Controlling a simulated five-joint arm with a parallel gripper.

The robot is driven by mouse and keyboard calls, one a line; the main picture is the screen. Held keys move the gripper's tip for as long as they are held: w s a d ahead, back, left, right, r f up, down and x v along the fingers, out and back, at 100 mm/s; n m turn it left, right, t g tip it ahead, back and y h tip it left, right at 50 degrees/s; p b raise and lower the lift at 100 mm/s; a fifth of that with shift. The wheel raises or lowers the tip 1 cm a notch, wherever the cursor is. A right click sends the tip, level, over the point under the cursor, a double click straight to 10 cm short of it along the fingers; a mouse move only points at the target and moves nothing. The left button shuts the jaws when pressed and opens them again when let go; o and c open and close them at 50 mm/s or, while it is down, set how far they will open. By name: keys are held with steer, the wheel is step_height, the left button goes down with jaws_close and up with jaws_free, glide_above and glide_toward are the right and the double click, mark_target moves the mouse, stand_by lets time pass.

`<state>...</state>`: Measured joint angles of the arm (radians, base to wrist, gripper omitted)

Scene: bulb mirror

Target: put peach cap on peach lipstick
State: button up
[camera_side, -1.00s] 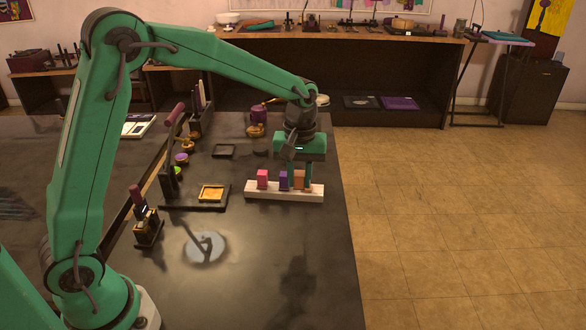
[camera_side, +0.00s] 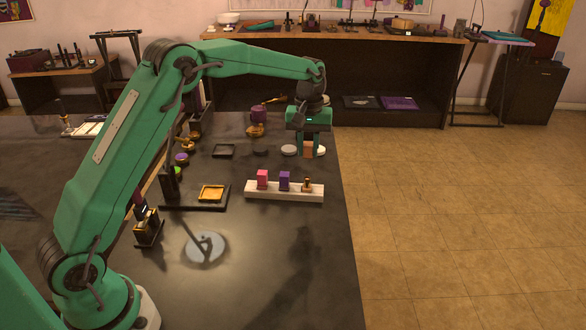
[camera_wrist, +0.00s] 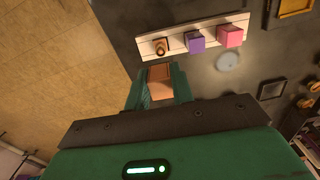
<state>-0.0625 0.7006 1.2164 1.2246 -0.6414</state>
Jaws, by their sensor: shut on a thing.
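The peach cap (camera_side: 308,149) is a peach-brown block between the fingers of my gripper (camera_side: 308,148), beyond the rack. It also shows in the wrist view (camera_wrist: 160,83), gripped between the green fingers (camera_wrist: 160,90). I cannot tell whether the cap touches the table. The peach lipstick (camera_side: 307,185) stands upright and uncovered at the right end of the white rack (camera_side: 255,193). In the wrist view the lipstick (camera_wrist: 160,47) stands at the rack's left end, apart from the cap.
A purple block (camera_side: 284,180) and a pink block (camera_side: 262,178) stand on the rack left of the lipstick. A dark stand with a yellow pan (camera_side: 211,193) is left of the rack. The table in front of the rack is clear.

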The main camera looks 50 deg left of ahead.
mark_target(307, 179)
steer(key=shift+f, duration=0.15)
steer(key=shift+f, duration=2.75)
steer(key=shift+f, duration=2.05)
stand_by(0.4)
steer(key=o, duration=1)
steer(key=shift+r, duration=0.1)
steer(key=shift+r, duration=3.8)
